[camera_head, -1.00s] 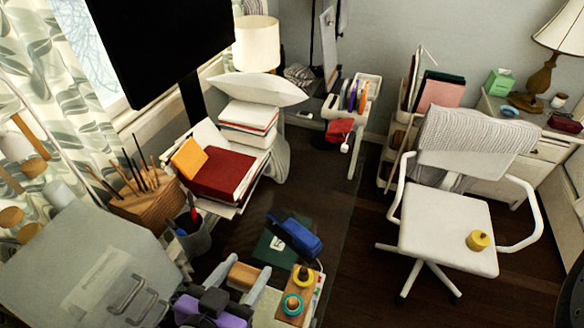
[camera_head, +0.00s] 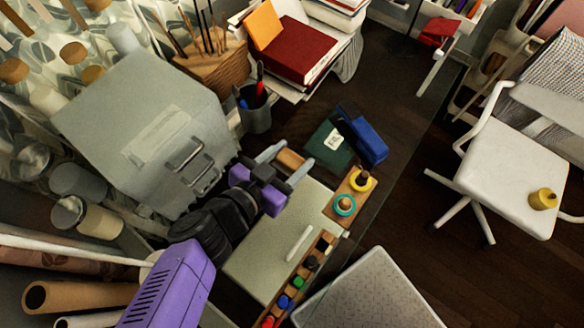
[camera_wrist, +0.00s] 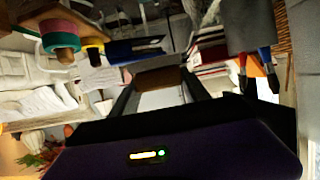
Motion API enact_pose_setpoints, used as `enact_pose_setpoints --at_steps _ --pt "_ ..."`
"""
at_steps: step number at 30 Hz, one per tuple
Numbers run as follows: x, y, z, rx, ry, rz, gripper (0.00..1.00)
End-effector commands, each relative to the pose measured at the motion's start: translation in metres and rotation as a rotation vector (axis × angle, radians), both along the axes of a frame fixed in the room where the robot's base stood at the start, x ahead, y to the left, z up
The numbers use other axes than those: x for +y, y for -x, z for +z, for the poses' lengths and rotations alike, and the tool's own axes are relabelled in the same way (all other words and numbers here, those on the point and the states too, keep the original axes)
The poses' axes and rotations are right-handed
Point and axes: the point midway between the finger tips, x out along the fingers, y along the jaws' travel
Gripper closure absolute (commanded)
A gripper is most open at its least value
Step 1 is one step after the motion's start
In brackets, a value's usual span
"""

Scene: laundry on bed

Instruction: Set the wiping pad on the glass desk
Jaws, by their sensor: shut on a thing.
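My gripper (camera_head: 290,160) is shut on a small brown block with a pale side, which looks like the wiping pad (camera_head: 290,159). In the wrist view the pad (camera_wrist: 160,78) sits across between the two fingertips. The glass desk (camera_head: 395,90) is a dark see-through surface running from the back to the near middle. The gripper holds the pad over the desk, beside a dark green book (camera_head: 325,150) and the far end of a pale board (camera_head: 265,250). I cannot tell how high the pad is above the surface.
A blue stapler-like tool (camera_head: 362,135), a wooden holder with tape rolls (camera_head: 350,195), a pen cup (camera_head: 255,112) and a grey box (camera_head: 150,130) crowd around. Red books (camera_head: 290,50) lie behind. Bare glass shows right of the books. A white chair (camera_head: 515,180) stands right.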

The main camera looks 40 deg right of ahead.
Motion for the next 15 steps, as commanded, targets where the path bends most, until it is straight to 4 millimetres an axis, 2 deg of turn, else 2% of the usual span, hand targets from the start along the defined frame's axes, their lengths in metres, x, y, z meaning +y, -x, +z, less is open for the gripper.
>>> enact_pose_setpoints --at_steps 1,6,15 --pt "0.0 0.0 -0.021 0.002 0.0 -0.001 0.93" --pt "-0.001 0.0 -0.049 0.001 0.001 -0.001 0.93" --pt "-0.001 0.0 -0.075 0.001 0.001 0.0 0.93"
